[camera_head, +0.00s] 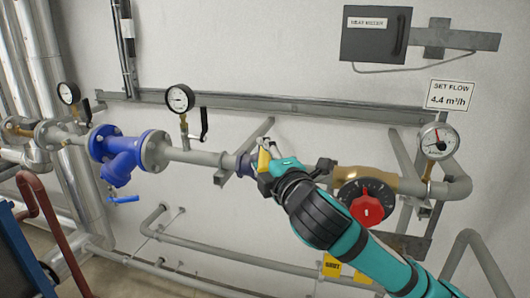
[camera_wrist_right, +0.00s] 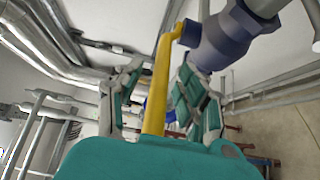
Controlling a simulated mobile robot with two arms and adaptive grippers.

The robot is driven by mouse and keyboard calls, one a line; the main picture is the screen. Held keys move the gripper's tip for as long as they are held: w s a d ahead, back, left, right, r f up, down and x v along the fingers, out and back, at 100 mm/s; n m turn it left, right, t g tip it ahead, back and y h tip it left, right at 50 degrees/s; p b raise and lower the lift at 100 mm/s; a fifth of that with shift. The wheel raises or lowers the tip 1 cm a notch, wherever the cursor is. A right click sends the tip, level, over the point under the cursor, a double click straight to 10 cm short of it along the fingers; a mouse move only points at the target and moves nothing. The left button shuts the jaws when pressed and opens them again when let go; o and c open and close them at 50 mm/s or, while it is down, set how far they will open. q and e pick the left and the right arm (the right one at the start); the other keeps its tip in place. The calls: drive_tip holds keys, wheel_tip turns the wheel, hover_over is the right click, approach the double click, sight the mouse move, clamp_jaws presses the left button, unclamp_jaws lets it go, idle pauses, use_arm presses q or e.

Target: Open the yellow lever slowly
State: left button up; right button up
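The yellow lever (camera_head: 264,160) shows in the head view beside the dark blue valve body (camera_head: 245,164) on the grey pipe. Part of the lever is hidden by my right gripper (camera_head: 275,160). In the right wrist view the yellow lever (camera_wrist_right: 160,85) runs from the dark blue valve (camera_wrist_right: 218,40) down between the two fingers of my right gripper (camera_wrist_right: 160,78). The fingers are open, one on each side of the lever, with gaps visible on both sides. The lever's near end is hidden behind the teal gripper body. My left gripper is in neither view.
A red dial (camera_head: 367,208) and brass fitting (camera_head: 365,179) lie right of the gripper. A pressure gauge (camera_head: 437,141) stands farther right. Left are a blue strainer (camera_head: 116,152) and another gauge (camera_head: 180,99). Lower pipes (camera_head: 225,255) run along the wall.

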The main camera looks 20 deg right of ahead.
clamp_jaws()
idle(0.4)
